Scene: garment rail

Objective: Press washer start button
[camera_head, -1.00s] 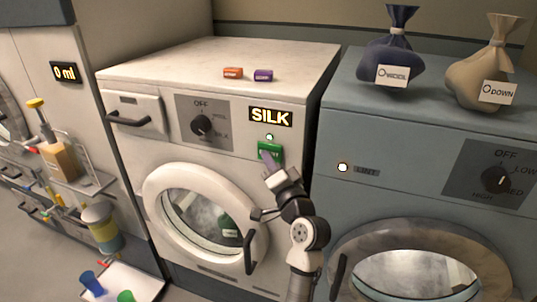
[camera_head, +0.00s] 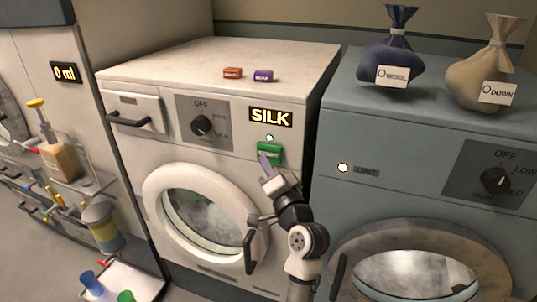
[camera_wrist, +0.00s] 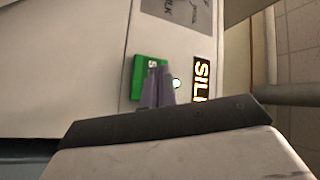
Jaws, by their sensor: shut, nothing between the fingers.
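The white washer (camera_head: 220,130) stands in the middle of the head view. Its green start button (camera_head: 269,153) sits on the right of the front panel, below the lit SILK display (camera_head: 270,117) and a small lit lamp (camera_head: 269,138). My gripper (camera_head: 264,162) is shut and empty, its fingertips at the button's lower left edge. In the wrist view the closed fingers (camera_wrist: 157,88) overlap part of the green button (camera_wrist: 146,72); whether they touch it I cannot tell. The washer's round door (camera_head: 205,222) is closed.
A blue-grey machine (camera_head: 400,130) stands close on the right, with a dark sack (camera_head: 390,50) and a tan sack (camera_head: 488,70) on top. An orange block (camera_head: 232,73) and a purple block (camera_head: 263,76) lie on the washer. Bottles and a tray (camera_head: 130,284) are at left.

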